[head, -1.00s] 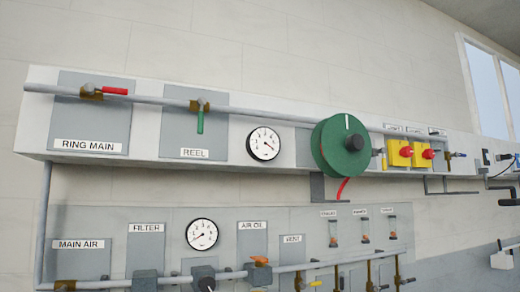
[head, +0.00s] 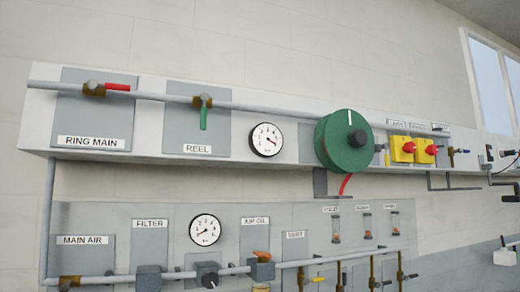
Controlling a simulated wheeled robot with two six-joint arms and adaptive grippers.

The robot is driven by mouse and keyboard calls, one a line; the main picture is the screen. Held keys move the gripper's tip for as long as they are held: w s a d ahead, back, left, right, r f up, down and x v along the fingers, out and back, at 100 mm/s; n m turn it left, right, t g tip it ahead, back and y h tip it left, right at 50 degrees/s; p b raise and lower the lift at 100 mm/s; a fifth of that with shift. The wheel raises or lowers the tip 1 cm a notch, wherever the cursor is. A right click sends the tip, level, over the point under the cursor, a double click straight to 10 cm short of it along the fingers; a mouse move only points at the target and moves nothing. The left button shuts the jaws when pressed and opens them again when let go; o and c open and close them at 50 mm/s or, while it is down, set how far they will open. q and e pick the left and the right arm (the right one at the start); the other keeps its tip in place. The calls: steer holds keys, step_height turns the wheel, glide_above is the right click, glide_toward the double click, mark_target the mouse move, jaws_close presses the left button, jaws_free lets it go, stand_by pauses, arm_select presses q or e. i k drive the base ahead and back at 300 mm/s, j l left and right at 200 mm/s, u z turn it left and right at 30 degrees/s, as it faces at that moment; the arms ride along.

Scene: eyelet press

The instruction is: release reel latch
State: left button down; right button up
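The green reel (head: 340,145) is mounted on the upper panel, right of a round gauge. I cannot tell which part is the latch. The plate labelled REEL (head: 197,149) has a valve with a green handle (head: 203,118) pointing down. Neither gripper is in view.
The RING MAIN valve has a red handle (head: 117,87) lying along the pipe. Yellow boxes with red buttons (head: 409,148) stand right of the reel. A lower panel (head: 180,213) carries a gauge, MAIN AIR, FILTER and AIR OIL fittings. Pipes and brackets stick out from both panels.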

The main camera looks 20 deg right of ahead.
mark_target(386, 147)
steer(key=z, duration=1.55)
